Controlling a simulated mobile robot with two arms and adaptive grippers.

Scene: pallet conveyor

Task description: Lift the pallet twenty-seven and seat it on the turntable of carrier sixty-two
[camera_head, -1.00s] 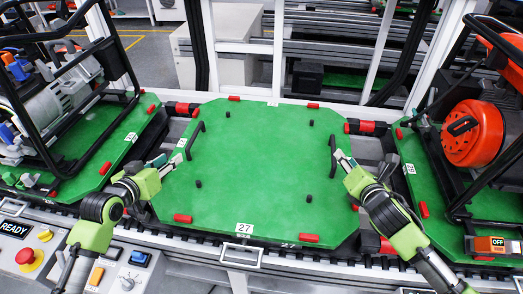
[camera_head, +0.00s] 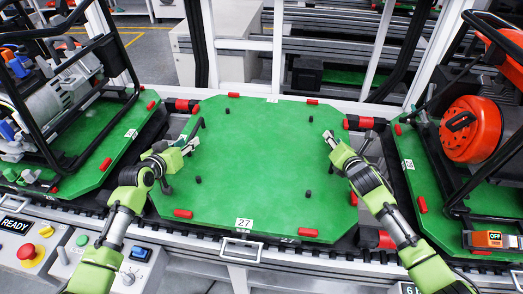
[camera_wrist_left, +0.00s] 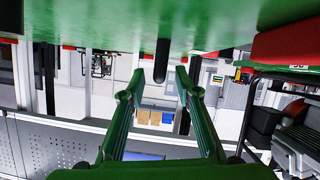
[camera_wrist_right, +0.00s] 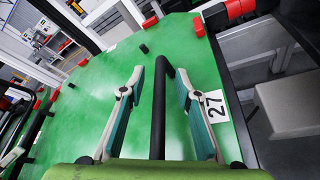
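The green pallet twenty-seven (camera_head: 260,185) lies flat on the conveyor, its "27" label (camera_head: 243,224) at the near edge. A black bar handle (camera_head: 198,131) stands at its left side. My left gripper (camera_head: 191,147) is at that handle; its wrist view shows open fingers (camera_wrist_left: 159,82) with a dark post end between them. My right gripper (camera_head: 329,138) is at the right side. Its wrist view shows open fingers (camera_wrist_right: 156,84) on both sides of a black bar handle (camera_wrist_right: 159,110), with gaps. The turntable of carrier sixty-two cannot be made out.
Loaded green pallets flank this one: a machine in a black frame (camera_head: 75,90) at left, a red engine (camera_head: 472,130) at right. Red stops and black pegs dot the pallet. A control panel with a red button (camera_head: 26,252) is near left. White posts stand behind the conveyor.

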